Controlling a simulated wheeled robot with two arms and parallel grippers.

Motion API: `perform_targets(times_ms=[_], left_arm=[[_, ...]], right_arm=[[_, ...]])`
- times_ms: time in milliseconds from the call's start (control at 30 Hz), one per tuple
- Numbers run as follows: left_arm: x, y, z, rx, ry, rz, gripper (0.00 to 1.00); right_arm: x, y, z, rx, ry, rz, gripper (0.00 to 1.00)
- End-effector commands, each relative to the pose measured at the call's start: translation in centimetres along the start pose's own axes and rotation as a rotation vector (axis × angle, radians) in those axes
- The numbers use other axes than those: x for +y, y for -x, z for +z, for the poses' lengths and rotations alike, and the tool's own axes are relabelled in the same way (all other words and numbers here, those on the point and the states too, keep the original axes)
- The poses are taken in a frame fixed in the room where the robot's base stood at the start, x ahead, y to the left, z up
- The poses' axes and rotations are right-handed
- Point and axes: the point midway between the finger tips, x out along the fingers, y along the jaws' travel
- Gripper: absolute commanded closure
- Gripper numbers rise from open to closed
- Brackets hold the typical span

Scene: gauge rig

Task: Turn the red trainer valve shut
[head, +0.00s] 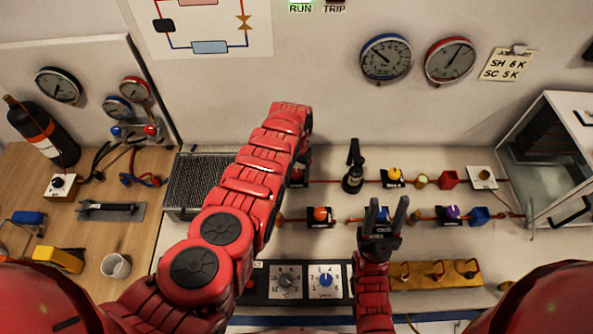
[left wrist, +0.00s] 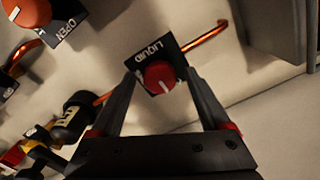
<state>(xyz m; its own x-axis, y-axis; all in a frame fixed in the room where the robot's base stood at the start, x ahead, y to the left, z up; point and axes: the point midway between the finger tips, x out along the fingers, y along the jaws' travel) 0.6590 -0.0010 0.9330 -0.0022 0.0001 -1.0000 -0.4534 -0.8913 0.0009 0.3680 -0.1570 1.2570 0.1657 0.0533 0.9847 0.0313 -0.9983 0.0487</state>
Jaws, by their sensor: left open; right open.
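The red valve (left wrist: 158,76) is a round red knob with a white mark, on a black plate (left wrist: 138,62) lettered LIQUID. In the left wrist view, my left gripper (left wrist: 160,74) is open, with one finger on each side of the knob. I cannot tell whether the fingers touch it. In the head view my left arm hides most of this valve and the left fingertips. My right gripper (head: 384,217) is open and empty, its fingers pointing up the picture over the lower row of valves.
An orange-knob valve (head: 320,214), a yellow-knob valve (head: 394,174) and a purple-knob valve (head: 452,212) sit along the copper lines. A black dryer (head: 353,176) stands near the red valve. Gauges (head: 385,58) hang on the back wall. A finned coil (head: 187,186) lies left of my arm.

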Motion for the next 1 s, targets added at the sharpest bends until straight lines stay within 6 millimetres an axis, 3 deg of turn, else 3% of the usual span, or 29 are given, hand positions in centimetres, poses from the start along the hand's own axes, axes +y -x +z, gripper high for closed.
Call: perform_targets(times_ms=[167, 600, 1000], left_arm=[[-0.01, 0.07, -0.03, 0.001, 0.0, 0.0, 0.24], [-0.01, 0.1, -0.07, 0.002, 0.0, -0.001, 1.0], [-0.05, 0.04, -0.01, 0.001, -0.072, -0.001, 1.0]], right_arm=[[0.0, -0.04, -0.01, 0.0, 0.0, 0.0, 0.5], [0.0, -0.03, 0.0, 0.0, 0.0, 0.0, 0.5], [0.01, -0.11, -0.02, 0.0, 0.0, 0.0, 0.5]])
